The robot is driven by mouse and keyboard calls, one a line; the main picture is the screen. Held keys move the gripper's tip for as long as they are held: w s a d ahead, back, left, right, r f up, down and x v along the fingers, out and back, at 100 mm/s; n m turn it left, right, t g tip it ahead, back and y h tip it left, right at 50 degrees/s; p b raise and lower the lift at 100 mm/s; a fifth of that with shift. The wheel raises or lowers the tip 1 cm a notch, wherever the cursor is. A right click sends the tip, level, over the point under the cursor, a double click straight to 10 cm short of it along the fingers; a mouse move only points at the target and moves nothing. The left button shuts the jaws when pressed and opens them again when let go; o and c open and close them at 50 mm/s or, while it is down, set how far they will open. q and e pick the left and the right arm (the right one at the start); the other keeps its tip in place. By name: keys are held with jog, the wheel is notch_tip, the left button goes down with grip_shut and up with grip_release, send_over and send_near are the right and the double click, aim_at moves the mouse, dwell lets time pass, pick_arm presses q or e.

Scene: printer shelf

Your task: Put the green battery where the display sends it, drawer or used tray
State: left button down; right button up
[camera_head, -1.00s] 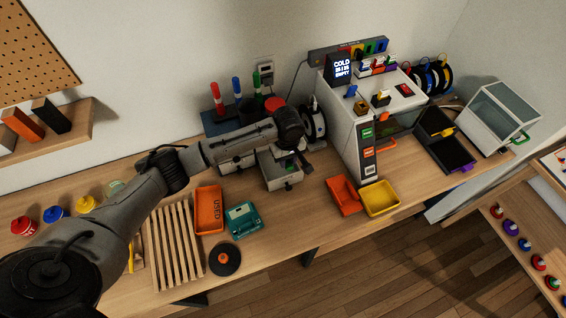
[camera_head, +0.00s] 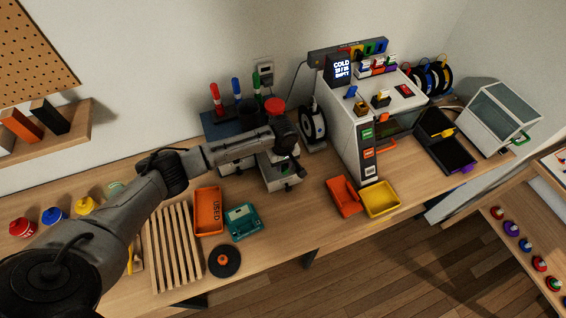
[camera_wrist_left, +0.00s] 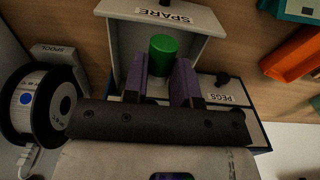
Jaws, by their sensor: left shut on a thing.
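My left gripper (camera_head: 291,174) is over the open drawer unit in the head view, hiding most of the drawer. In the left wrist view its purple fingers (camera_wrist_left: 160,78) are shut on the green battery (camera_wrist_left: 163,52), a short cylinder. The battery is at the open grey drawer marked SPARE (camera_wrist_left: 176,14); I cannot tell whether it touches the drawer floor. The display (camera_head: 341,69) on the printer reads "COLD" at the top and "EMPTY" at the bottom; the middle line is too small to read. The orange used tray (camera_head: 216,232) looks empty. My right gripper is not in view.
A teal box (camera_head: 242,222) stands beside the used tray, with a slatted rack (camera_head: 172,250) to its left. A spool (camera_wrist_left: 28,103) and a PEGS drawer (camera_wrist_left: 222,98) flank the SPARE drawer. Orange and yellow bins (camera_head: 380,200) stand before the printer.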

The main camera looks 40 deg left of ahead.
pick_arm(q)
jog(key=shift+f, duration=0.2)
jog(key=shift+f, duration=0.35)
jog(key=c, duration=0.9)
grip_release()
jog(key=shift+r, duration=0.2)
notch_tip(320, 180, up, 13)
jog(key=shift+f+p, duration=0.15)
jog(key=shift+p, duration=0.25)
